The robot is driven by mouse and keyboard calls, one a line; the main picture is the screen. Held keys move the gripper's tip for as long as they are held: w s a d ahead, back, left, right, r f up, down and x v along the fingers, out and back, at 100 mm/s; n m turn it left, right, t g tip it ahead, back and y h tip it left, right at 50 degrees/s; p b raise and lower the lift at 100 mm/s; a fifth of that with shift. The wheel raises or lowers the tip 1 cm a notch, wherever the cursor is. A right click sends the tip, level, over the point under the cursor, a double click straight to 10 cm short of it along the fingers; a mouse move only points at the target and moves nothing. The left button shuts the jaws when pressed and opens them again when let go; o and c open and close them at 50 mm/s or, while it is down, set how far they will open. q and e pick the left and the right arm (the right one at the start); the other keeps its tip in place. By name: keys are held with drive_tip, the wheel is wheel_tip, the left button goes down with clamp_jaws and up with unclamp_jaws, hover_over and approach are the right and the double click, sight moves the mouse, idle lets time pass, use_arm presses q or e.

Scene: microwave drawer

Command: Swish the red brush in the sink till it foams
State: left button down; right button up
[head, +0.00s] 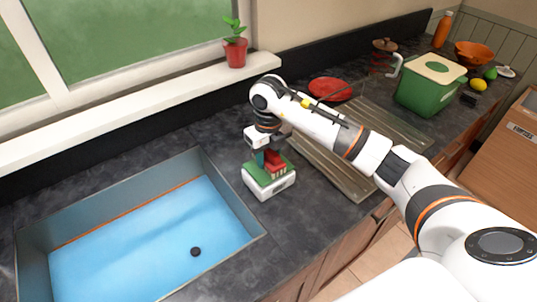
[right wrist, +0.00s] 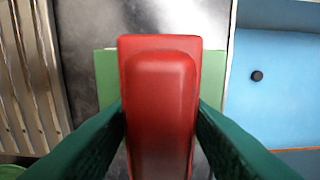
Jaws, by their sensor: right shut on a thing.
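The red brush (head: 274,161) stands at a small green-topped white block (head: 270,184) on the counter, just right of the sink (head: 222,206). My right gripper (head: 265,158) points down and is shut on the brush from above. In the right wrist view the red handle (right wrist: 160,100) fills the space between the dark green fingers, with the block's green top (right wrist: 107,82) behind it. The brush's lower end is hidden, so I cannot tell whether it rests in or on the block. The sink has a light blue bottom and a dark drain (head: 195,251). My left gripper is out of view.
A ribbed metal drainboard (head: 335,172) lies right of the block, with a red plate (head: 331,89) behind it. Farther right stand a green bin (head: 431,86) and an orange bowl (head: 474,54). A potted plant (head: 235,52) sits on the windowsill.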

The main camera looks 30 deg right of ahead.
sight(268, 151)
drive_tip(key=shift+f+b, duration=0.7)
drive_tip(key=shift+f, duration=0.15)
idle(1.6)
drive_tip(key=shift+r+p, duration=2.25)
drive_tip(key=shift+r, duration=1.35)
drive_tip(key=shift+f, duration=0.1)
drive_tip(key=shift+s+a+f+n+b, duration=0.1)
drive_tip(key=shift+s+a+n+b, duration=0.1)
drive_tip(key=shift+n, duration=0.4)
drive_tip(key=shift+s+a+f+n+b, duration=0.1)
drive_tip(key=shift+s+a+n, duration=0.1)
drive_tip(key=shift+n, duration=0.4)
drive_tip(key=s+a+f+n+b, duration=0.1)
drive_tip(key=s+n, duration=0.6)
drive_tip(key=n, duration=0.9)
drive_tip(key=s+a+f+n+b, duration=0.2)
drive_tip(key=s+a+n, duration=0.3)
drive_tip(key=n, duration=1.1)
drive_tip(key=s+b, duration=0.1)
drive_tip(key=s, duration=0.2)
drive_tip(key=shift+s+a, duration=0.15)
